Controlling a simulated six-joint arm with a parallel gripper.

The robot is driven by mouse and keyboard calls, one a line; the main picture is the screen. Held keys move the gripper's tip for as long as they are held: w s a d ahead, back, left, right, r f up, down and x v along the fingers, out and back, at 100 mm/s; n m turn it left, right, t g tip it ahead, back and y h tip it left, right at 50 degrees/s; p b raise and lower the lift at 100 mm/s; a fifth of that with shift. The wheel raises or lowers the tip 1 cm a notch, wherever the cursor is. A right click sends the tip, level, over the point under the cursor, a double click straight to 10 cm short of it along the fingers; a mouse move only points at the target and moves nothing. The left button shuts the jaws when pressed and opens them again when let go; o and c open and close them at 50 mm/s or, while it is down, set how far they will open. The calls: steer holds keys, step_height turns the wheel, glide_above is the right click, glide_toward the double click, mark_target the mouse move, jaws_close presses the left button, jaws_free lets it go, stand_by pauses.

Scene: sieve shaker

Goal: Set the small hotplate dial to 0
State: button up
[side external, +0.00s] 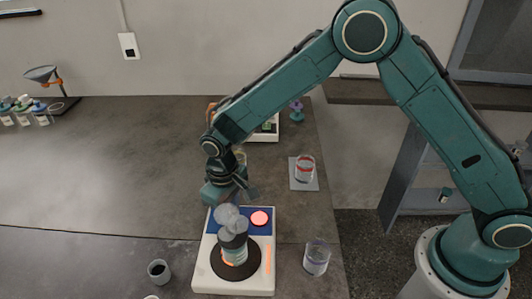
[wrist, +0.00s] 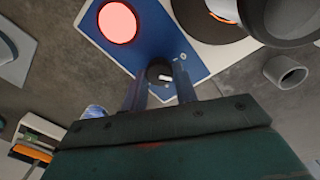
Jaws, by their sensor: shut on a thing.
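The hotplate (side external: 203,278) is a white box with a blue panel (side external: 262,230), a glowing red disc (side external: 260,218) and a dark round plate. In the wrist view, the small black dial (wrist: 158,70) with a white pointer mark sits at the blue panel's corner. My gripper (wrist: 160,80) has one finger on each side of the dial and is shut on it. In the side view, my gripper (side external: 236,200) is at the hotplate's far edge and the dial is hidden.
A glass vessel (side external: 234,255) with grey puffs above it stands on the round plate, close to my gripper. A small dark cup (side external: 158,271) is left of the hotplate and a clear beaker (side external: 316,258) right. Another beaker (side external: 304,169) stands on a grey pad behind. The table's left is mostly clear.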

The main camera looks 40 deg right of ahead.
mark_target(230, 214)
steer(key=n, duration=0.4)
steer(key=shift+n, duration=2)
steer(key=o, duration=1)
steer(key=shift+c, duration=0.2)
steer(key=shift+r, duration=0.1)
step_height(230, 214, up, 14)
steer(key=shift+s+a, duration=0.15)
steer(key=shift+s, duration=0.1)
